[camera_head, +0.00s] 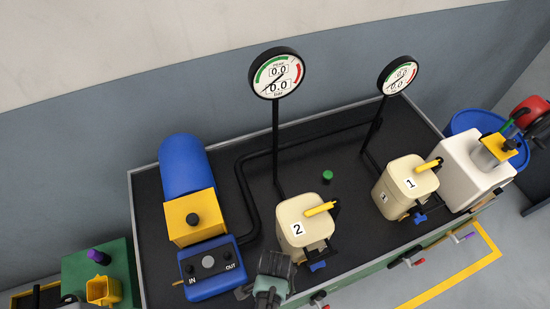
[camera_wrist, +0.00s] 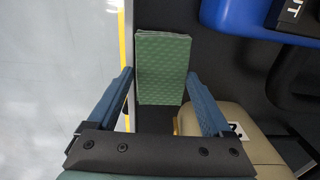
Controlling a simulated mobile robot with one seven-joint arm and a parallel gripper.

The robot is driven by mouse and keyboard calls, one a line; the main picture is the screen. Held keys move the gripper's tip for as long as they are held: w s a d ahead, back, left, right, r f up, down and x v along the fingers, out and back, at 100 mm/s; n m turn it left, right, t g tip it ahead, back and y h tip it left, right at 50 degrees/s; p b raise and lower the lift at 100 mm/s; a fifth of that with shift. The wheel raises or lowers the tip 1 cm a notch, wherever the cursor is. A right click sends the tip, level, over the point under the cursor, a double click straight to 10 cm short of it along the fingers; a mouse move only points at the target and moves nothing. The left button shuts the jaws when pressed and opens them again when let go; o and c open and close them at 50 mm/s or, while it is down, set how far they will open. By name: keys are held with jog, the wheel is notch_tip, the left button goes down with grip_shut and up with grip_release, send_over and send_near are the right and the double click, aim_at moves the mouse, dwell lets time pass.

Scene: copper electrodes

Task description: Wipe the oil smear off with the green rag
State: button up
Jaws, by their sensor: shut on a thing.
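The green rag (camera_wrist: 163,68) is a folded, textured pad between the two blue fingers of my gripper (camera_wrist: 160,78) in the wrist view. My gripper is shut on it, and the rag reaches out past the fingertips. In the head view my gripper (camera_head: 268,284) is at the front edge of the dark bench top, between the blue IN/OUT box and the beige canister marked 2. I cannot make out the rag clearly there. I see no oil smear in either view.
The blue IN/OUT box (camera_head: 211,267) is left of my gripper. Canister 2 (camera_head: 305,222) is close on the right, with canister 1 (camera_head: 405,188) farther right. Two gauges (camera_head: 277,74) stand on posts behind. The dark bench top (camera_head: 231,160) is bare behind the pipe.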

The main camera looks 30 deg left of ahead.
jog(key=shift+f+b, duration=0.55)
jog(key=shift+f, duration=0.15)
jog(key=shift+w+d+r, duration=0.15)
jog(key=shift+w+d, duration=0.6)
jog(key=shift+w, duration=0.25)
jog(key=shift+s+a+p, duration=0.35)
jog(key=shift+s+a, duration=0.45)
jog(key=shift+s, duration=0.25)
jog(key=shift+s+a+p, duration=0.3)
jog(key=shift+s+a, duration=0.45)
jog(key=shift+s, duration=0.25)
jog(key=shift+f, duration=0.2)
jog(key=shift+d, duration=0.1)
